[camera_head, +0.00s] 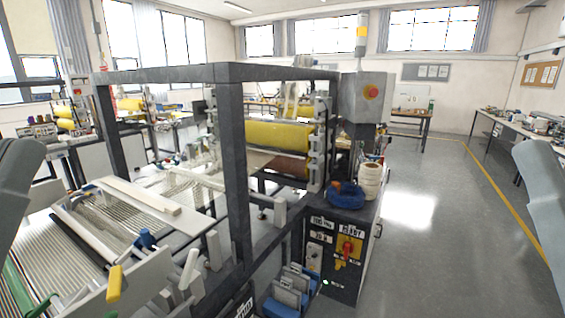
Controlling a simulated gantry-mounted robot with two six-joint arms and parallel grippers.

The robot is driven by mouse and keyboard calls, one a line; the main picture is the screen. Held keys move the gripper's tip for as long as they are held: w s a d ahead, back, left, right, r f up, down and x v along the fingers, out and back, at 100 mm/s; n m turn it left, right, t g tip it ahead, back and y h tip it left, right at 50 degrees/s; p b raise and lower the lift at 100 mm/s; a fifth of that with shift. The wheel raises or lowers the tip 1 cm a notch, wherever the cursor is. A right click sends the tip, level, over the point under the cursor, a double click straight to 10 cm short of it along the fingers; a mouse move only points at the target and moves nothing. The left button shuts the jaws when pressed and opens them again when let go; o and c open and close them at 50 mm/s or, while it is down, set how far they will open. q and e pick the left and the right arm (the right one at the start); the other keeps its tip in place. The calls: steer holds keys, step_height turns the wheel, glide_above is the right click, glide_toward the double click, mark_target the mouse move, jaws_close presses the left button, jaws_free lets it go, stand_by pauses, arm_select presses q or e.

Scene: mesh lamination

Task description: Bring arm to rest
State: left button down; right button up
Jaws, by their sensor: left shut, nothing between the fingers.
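A grey link of my left arm (18,185) shows at the left edge of the head view, cut off by the frame. A grey link of my right arm (545,205) shows at the right edge, also cut off. I cannot make out the fingers of either gripper. Neither visible link touches anything that I can see.
A dark-framed lamination machine (232,150) with a yellow roller (280,135) fills the middle. A control cabinet (345,235) holds a blue coil (346,195) and a white spool (370,180). The grey floor (440,235) at right is clear. A workbench (500,122) stands beyond.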

step_height(320, 180, up, 38)
steer(key=p, duration=3.7)
